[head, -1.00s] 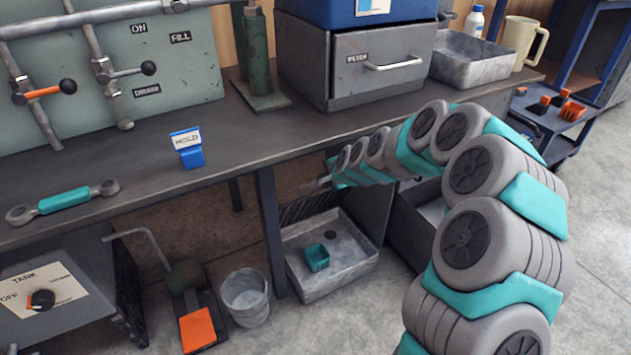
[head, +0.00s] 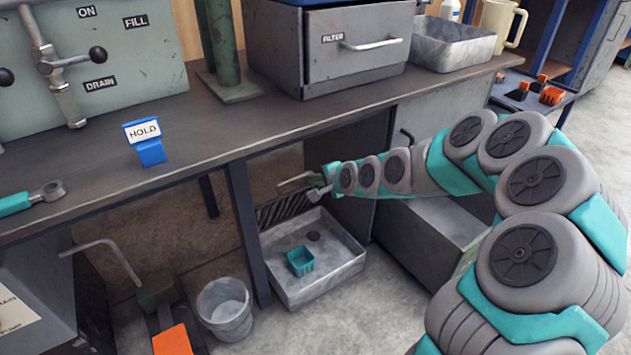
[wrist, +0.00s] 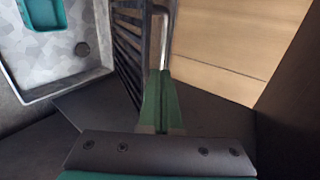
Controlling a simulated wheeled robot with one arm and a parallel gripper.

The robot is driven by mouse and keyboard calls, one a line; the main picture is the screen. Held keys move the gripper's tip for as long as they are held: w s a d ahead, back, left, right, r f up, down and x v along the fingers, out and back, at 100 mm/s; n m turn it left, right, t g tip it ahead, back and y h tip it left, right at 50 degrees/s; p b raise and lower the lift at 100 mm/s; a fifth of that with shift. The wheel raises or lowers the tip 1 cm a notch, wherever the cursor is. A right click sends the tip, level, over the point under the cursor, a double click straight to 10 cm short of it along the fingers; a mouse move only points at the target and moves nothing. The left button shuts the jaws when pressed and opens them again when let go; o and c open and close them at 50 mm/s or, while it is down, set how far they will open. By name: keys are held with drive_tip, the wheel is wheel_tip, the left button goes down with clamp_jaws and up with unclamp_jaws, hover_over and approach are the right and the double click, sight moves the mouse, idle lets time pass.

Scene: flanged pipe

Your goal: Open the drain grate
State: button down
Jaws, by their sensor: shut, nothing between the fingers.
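The drain grate (head: 284,212) is a dark slatted panel standing steeply raised along the back edge of a grey metal basin (head: 330,280). In the wrist view the grate (wrist: 127,48) shows nearly edge-on, with a pale metal bar handle (wrist: 163,42) beside its slats. My gripper (head: 290,182) is under the bench, close to the grate's top edge. In the wrist view its green fingers (wrist: 161,76) are together and empty, pointing at the lower end of the bar. I cannot tell whether they touch it.
A teal basket (head: 301,261) and a dark drain hole (head: 313,236) are inside the basin. A bench leg (head: 246,230) and a bucket (head: 224,308) stand left of it. The bench top (head: 200,135) overhangs, and a cabinet side stands close on the right.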

sight(290, 198)
drive_tip(key=x, duration=0.7)
drive_tip(key=shift+f+b, duration=0.1)
drive_tip(key=shift+b, duration=0.3)
